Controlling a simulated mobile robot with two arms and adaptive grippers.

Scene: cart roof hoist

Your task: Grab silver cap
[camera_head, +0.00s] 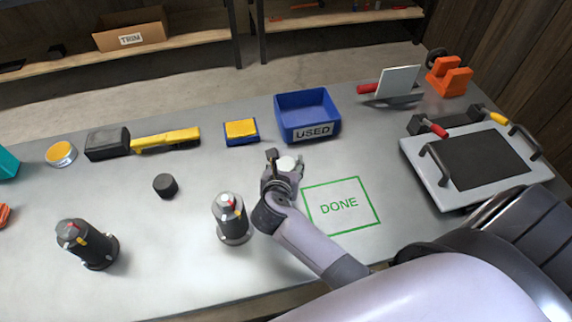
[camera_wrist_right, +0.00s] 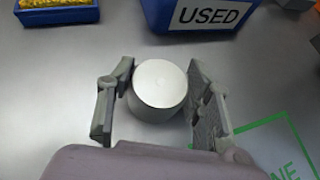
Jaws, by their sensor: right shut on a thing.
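The silver cap (camera_head: 287,163) is a short, round, pale cylinder between the fingers of my right gripper (camera_head: 285,166), in front of the blue USED bin (camera_head: 306,116). In the right wrist view the cap (camera_wrist_right: 160,88) stands upright between the two fingers of the right gripper (camera_wrist_right: 163,100), its smooth top facing the camera. The right gripper is shut on it. The cap's underside is hidden, so I cannot tell whether it touches the table. My left gripper is not in view.
A green DONE square (camera_head: 340,205) lies empty to the right. A black cap (camera_head: 165,186), a blue tray with a yellow sponge (camera_head: 241,131) and a brush (camera_head: 143,142) lie behind.

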